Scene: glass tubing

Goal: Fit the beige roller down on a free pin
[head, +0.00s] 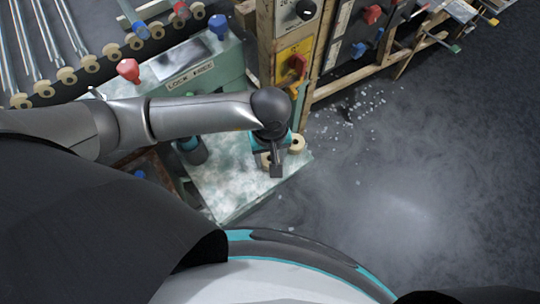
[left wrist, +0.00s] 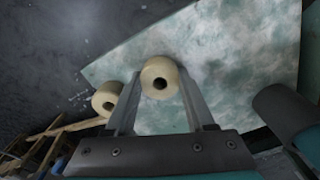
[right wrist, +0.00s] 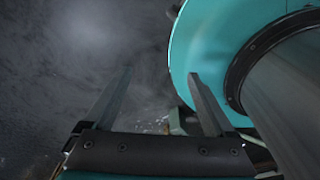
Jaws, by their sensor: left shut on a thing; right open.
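My left gripper (head: 273,164) is over the front end of the pale green, worn bench top (head: 235,180). In the left wrist view, it is shut on a beige roller (left wrist: 155,84), with a finger on each side and the roller's dark centre hole showing. A second beige roller (left wrist: 107,98) stands just outside the left finger; in the head view it is right of the gripper (head: 297,144). I cannot make out a free pin; the gripper and arm cover part of the bench. My right gripper (right wrist: 160,75) is open and empty above the dark floor.
A wooden-framed panel (head: 290,50) with coloured levers stands behind the bench end. A red knob (head: 128,70) and a blue knob (head: 218,26) rise from the green machine. Glass tubes (head: 62,30) lie over a row of rollers at the upper left. The floor right is open.

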